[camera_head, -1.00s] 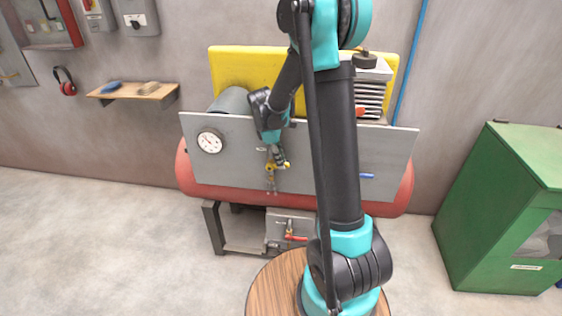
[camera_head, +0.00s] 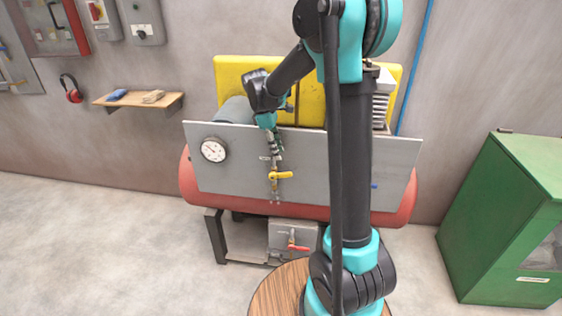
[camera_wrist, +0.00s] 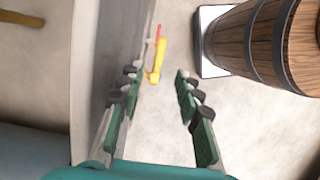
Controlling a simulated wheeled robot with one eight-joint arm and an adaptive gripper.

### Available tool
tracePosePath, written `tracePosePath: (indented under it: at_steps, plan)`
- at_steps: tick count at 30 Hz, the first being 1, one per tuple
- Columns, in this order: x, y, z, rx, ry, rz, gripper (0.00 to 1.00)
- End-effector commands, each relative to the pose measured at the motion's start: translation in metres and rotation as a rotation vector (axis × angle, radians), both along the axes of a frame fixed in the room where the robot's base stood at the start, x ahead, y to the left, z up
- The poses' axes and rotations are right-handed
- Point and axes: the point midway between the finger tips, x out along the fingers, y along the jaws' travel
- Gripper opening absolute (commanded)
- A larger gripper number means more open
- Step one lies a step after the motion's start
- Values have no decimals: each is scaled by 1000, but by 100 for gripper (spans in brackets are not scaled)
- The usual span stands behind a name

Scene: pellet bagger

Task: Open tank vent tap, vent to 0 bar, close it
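The brass tap with a yellow lever (camera_head: 281,175) is on the front of the grey panel (camera_head: 330,160). Its lever lies about level and points right in the head view. The yellow lever also shows in the wrist view (camera_wrist: 159,60), beyond my fingertips. My gripper (camera_head: 276,150) is just above the tap, close to the panel. In the wrist view my gripper (camera_wrist: 156,74) has its fingers wide apart with nothing between them. The round white gauge (camera_head: 213,150) is on the panel's left; its reading is too small to tell.
A red-handled lever (camera_head: 298,246) is on a grey box below the red tank (camera_head: 190,182). A wall shelf (camera_head: 138,103) is at left and a green cabinet (camera_head: 505,220) at right. A small blue handle (camera_head: 374,186) is right of my arm. Floor is clear at left.

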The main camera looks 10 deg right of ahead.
Motion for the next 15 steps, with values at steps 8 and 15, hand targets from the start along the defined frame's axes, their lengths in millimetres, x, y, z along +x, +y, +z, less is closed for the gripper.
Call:
tracePosePath:
  at_steps: [8, 15]
  plan:
    - [2, 7, 25, 0, 0, 1, 34]
    - [2, 7, 26, 0, 0, 1, 34]
